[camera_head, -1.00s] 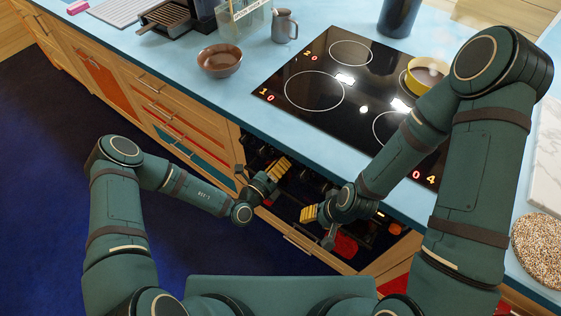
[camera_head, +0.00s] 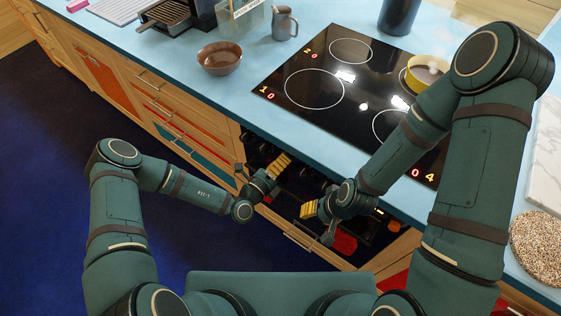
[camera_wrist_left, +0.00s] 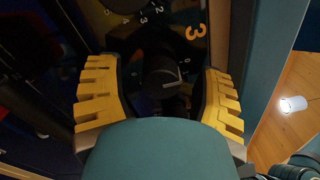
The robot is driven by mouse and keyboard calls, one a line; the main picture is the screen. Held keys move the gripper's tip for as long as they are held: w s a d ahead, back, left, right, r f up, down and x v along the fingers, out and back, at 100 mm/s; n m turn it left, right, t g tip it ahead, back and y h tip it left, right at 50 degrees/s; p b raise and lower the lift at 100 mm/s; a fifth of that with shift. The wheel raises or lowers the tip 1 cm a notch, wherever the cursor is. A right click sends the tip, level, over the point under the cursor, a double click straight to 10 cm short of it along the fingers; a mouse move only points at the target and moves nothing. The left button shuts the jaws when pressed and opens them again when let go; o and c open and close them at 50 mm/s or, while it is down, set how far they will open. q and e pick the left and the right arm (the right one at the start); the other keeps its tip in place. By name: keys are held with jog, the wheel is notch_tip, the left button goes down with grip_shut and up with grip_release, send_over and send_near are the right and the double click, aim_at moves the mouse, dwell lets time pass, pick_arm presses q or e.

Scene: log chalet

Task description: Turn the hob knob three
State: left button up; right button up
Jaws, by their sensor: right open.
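In the left wrist view, a dark round hob knob (camera_wrist_left: 163,72) with a pale pointer line sits on the dark front panel, beside a large orange 3 (camera_wrist_left: 196,32) and small white dial numbers. My left gripper (camera_wrist_left: 160,95) has its yellow-tipped fingers apart, one on each side of the knob, with visible gaps. In the head view my left gripper (camera_head: 270,175) is at the cooker front, below the counter edge, its fingers partly hidden. My right gripper (camera_head: 322,212) is open and empty, lower and further right in front of the cooker.
The black glass hob (camera_head: 335,105) with orange numbers is set in the blue counter (camera_head: 225,110). A yellow pot (camera_head: 420,75) stands on it, partly behind my right arm. A brown bowl (camera_head: 219,58) and grey mug (camera_head: 285,23) stand to the left. Wooden drawers (camera_head: 150,95) run below.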

pick_arm(q)
jog(key=shift+s, duration=0.1)
jog(key=v, duration=1.2)
dwell(0.4)
